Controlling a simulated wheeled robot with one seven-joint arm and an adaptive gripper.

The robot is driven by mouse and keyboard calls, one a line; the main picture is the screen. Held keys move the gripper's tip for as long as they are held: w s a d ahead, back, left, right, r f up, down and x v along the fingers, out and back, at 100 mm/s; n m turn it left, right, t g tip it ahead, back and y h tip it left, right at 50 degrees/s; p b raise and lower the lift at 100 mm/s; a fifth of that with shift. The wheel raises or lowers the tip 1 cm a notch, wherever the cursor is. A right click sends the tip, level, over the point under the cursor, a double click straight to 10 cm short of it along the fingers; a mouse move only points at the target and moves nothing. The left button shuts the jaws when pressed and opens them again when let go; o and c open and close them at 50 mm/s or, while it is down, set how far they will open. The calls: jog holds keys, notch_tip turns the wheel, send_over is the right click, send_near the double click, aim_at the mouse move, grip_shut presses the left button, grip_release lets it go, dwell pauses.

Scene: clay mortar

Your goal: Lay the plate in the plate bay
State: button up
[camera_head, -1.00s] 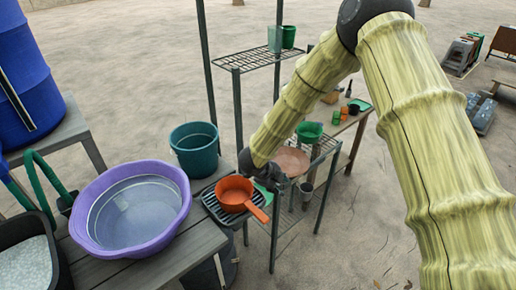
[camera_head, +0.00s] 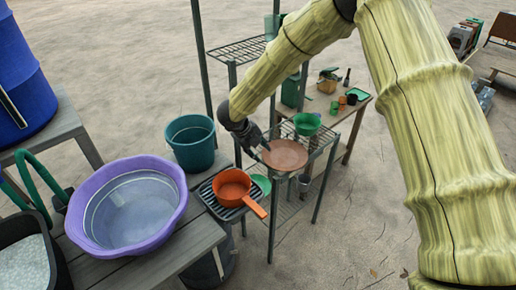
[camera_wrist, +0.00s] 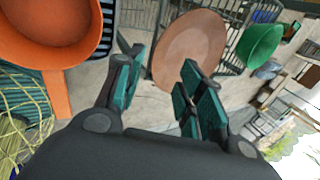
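The plate appears to be the round terracotta-brown dish (camera_head: 284,154) on the top of a low metal wire rack (camera_head: 322,140). It also shows in the wrist view (camera_wrist: 190,45), beyond my fingers. My gripper (camera_head: 262,148) is at the plate's left edge in the head view. In the wrist view my gripper (camera_wrist: 155,90) has its fingers spread with nothing seen between them. The right fingers overlap the plate's lower edge in the picture; I cannot tell whether they touch it. I cannot make out which spot is the plate bay.
An orange pan (camera_head: 232,187) sits on a dark slatted tray at the bench's corner, close to my gripper. A green bowl (camera_head: 307,123) stands behind the plate. A teal bucket (camera_head: 191,142) and purple basin (camera_head: 128,208) are left. A tall shelf post (camera_head: 203,70) rises behind.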

aim_at(269, 163)
jog(key=p+x, duration=0.2)
jog(key=x, duration=0.8)
jog(key=shift+f+p, duration=0.15)
jog(key=shift+p, duration=0.25)
grip_shut()
